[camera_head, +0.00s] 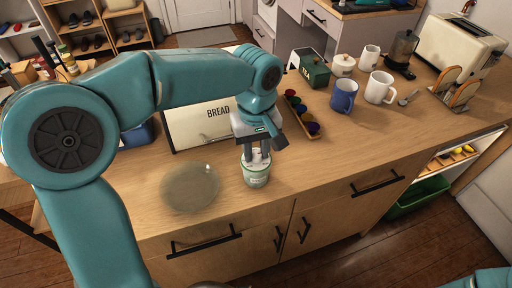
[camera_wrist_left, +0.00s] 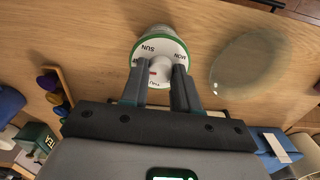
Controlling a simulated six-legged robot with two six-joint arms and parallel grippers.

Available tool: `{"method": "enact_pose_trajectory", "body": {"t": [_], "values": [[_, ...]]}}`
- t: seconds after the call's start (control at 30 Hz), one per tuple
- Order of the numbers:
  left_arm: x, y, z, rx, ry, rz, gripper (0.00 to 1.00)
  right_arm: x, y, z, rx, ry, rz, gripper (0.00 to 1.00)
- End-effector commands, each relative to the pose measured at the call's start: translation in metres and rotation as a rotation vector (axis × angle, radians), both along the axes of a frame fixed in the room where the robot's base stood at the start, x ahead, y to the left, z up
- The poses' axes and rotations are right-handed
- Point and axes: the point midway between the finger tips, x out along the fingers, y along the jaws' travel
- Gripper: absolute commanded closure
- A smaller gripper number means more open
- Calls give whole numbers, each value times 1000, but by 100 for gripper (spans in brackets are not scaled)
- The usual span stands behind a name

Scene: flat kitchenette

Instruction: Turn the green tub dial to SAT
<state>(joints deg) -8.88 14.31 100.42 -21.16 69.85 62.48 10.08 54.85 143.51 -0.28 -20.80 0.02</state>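The green tub (camera_head: 256,178) stands upright on the counter, a small white-and-green pot. In the left wrist view its white dial (camera_wrist_left: 158,47) has a green rim, day labels including SUN and MON, and a raised white knob with a small red mark. SAT is not readable; the fingers cover part of the dial. My left gripper (camera_head: 257,152) points down over the tub. Its two fingers (camera_wrist_left: 160,75) stand on either side of the knob and appear closed against it. My right gripper is out of view.
A glass plate (camera_head: 190,187) lies just left of the tub. The bread box (camera_head: 200,122) stands behind. A tray of coloured pods (camera_head: 302,114), a blue mug (camera_head: 344,96), white mugs and a toaster (camera_head: 460,52) are to the right. The counter right of the tub is clear.

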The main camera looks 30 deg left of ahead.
Motion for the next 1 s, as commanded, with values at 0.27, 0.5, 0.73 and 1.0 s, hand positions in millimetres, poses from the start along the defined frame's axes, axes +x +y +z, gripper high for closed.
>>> {"method": "enact_pose_trajectory", "body": {"t": [0.27,0.5,0.73,1.0], "values": [[0,0,2,0,0,-63,100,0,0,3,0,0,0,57],[0,0,1,0,-1,-80,100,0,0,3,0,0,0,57],[0,0,1,0,-1,-80,44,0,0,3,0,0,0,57],[1,0,9,-1,-4,-80,44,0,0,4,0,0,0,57]]}}
